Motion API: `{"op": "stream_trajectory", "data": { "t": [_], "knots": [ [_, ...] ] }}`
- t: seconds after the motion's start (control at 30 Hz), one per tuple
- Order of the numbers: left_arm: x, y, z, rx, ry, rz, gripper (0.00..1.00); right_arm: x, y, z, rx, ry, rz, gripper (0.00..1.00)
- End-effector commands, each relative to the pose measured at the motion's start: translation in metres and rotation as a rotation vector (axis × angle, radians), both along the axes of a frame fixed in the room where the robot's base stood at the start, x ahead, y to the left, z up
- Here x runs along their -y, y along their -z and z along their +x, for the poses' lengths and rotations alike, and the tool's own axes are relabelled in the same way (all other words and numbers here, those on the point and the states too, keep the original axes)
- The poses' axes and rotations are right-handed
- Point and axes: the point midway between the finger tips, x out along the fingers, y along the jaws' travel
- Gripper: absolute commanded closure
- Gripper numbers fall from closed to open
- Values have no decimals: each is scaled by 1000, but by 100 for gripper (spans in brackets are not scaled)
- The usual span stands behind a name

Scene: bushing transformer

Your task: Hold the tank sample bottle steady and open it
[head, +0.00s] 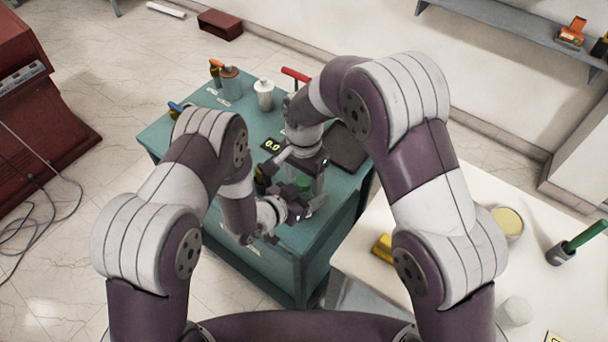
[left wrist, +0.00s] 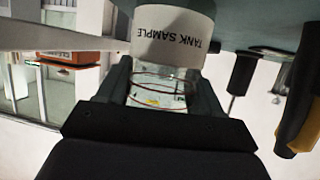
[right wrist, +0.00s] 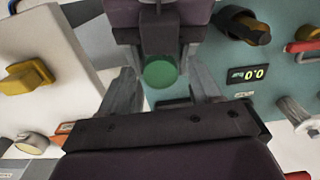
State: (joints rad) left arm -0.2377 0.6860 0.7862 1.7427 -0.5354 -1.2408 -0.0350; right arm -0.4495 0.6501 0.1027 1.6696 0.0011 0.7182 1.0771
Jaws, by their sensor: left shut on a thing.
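The tank sample bottle (left wrist: 172,42) is clear glass with a white label reading TANK SAMPLE, upside down in the left wrist view. My left gripper (left wrist: 160,95) is shut on its body, one dark finger on each side. The bottle's green cap (right wrist: 160,72) shows in the right wrist view and also in the head view (head: 304,183). My right gripper (right wrist: 163,82) is open. Its fingertips appear on either side of the cap, with a gap on each side; how near they are in depth I cannot tell. The bottle body is mostly hidden in the head view.
The teal bench (head: 285,262) carries a display reading 0.0 (right wrist: 247,74), a white container (head: 264,95), a grey can (head: 230,83) and a dark pad (head: 347,150). A white table (head: 375,292) with a yellow block (head: 382,246) stands at the right.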

Motion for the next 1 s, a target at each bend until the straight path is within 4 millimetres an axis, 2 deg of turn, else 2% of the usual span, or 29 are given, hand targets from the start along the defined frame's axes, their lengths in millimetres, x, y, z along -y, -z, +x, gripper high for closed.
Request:
{"op": "stream_trajectory", "data": {
  "t": [0.2, 0.5, 0.73, 0.77, 0.8, 0.83, 1.0],
  "knots": [
    [0, 0, 0, 0, 0, 0, 100, 0, -2, 0, 1, 0, 1, 37],
    [0, 0, 0, 0, 0, 0, 100, 0, -43, 0, 0, 0, 0, 37],
    [0, 0, 0, 0, 0, 0, 100, 0, -45, 0, 0, 0, 0, 37],
    [0, 0, 0, 0, 0, 0, 24, 0, -45, 0, 0, 0, 0, 37],
    [0, 0, 0, 0, 0, 0, 11, 0, -45, 0, 0, 0, 0, 37],
    [0, 0, 0, 0, 0, 0, 4, 0, -45, 0, 0, 0, 0, 37],
    [0, 0, 0, 0, 0, 0, 4, 0, -45, 0, 0, 0, 0, 37]
  ]
}}
